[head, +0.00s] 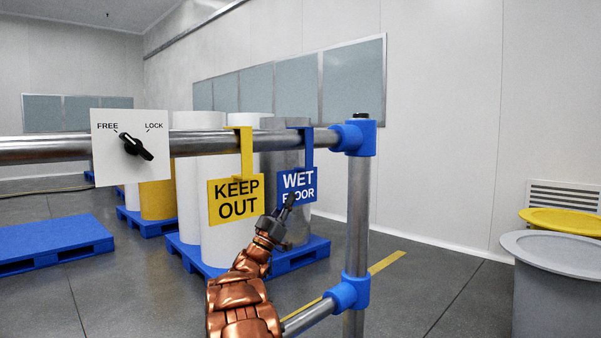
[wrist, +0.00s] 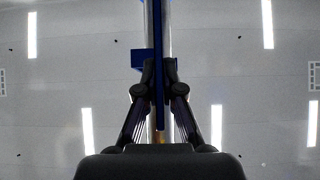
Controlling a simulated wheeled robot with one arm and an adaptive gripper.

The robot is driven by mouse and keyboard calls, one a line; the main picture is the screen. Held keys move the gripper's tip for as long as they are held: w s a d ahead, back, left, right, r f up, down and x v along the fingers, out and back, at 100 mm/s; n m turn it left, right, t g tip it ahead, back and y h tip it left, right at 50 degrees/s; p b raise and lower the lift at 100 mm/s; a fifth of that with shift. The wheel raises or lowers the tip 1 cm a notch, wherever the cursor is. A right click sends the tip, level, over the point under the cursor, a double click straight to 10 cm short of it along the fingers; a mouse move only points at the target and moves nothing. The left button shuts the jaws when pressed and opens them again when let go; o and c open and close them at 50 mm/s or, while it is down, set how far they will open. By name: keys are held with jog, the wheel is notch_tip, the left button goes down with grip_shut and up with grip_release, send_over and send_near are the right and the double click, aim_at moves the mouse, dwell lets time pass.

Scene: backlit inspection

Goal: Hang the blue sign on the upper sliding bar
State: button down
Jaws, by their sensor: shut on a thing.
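The blue sign reading WET FLOOR (head: 299,181) is at the right end of the upper bar (head: 205,144), close to the blue corner joint. Its hook (head: 307,145) passes in front of the bar and its top lies level with the bar's upper edge; I cannot tell whether it rests there. My gripper (head: 287,203) is shut on the sign and covers part of its lettering. In the wrist view, the sign (wrist: 159,100) shows edge-on between my fingertips (wrist: 160,72), with the bar above it.
A yellow KEEP OUT sign (head: 236,199) hangs just left of the blue one. A FREE/LOCK plate (head: 105,165) has a black knob (head: 135,146) slanting from upper left to lower right. A post (head: 357,215) stands right. Drums and blue pallets (head: 50,240) are behind.

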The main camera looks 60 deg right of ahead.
aim_at(289, 185)
jog(key=shift+r, duration=0.1)
dwell(0.3)
jog(key=shift+r+p, duration=1.9)
jog(key=shift+r, duration=0.25)
jog(key=shift+s, duration=0.1)
